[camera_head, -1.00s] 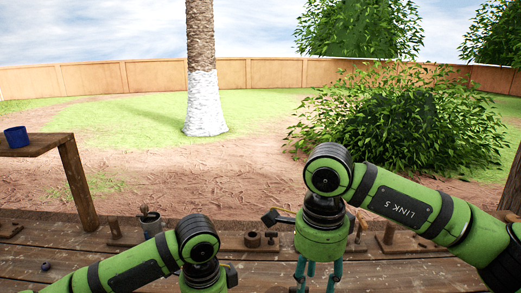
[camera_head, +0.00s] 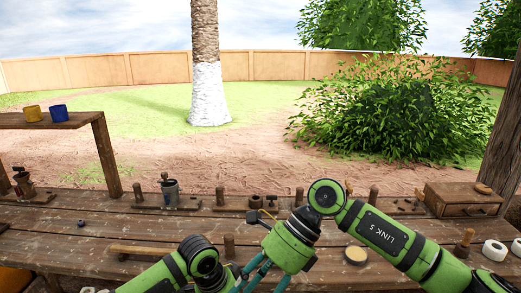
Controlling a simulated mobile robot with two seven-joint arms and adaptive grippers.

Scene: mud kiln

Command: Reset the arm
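My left arm (camera_head: 198,256) comes in from the lower left and bends down at a dark joint. Its gripper is hidden or below the bottom edge. My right arm (camera_head: 385,236) comes in from the lower right. My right gripper (camera_head: 262,280) hangs tilted down and to the left over the front of the workbench (camera_head: 330,275). Its teal fingers are spread apart, with the tips close to or past the bottom edge. I see nothing between them.
A yellow mug (camera_head: 33,113) and a blue mug (camera_head: 57,111) stand on a raised shelf (camera_head: 60,122) at left. A wooden box (camera_head: 462,199) and white rolls (camera_head: 494,250) are at right.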

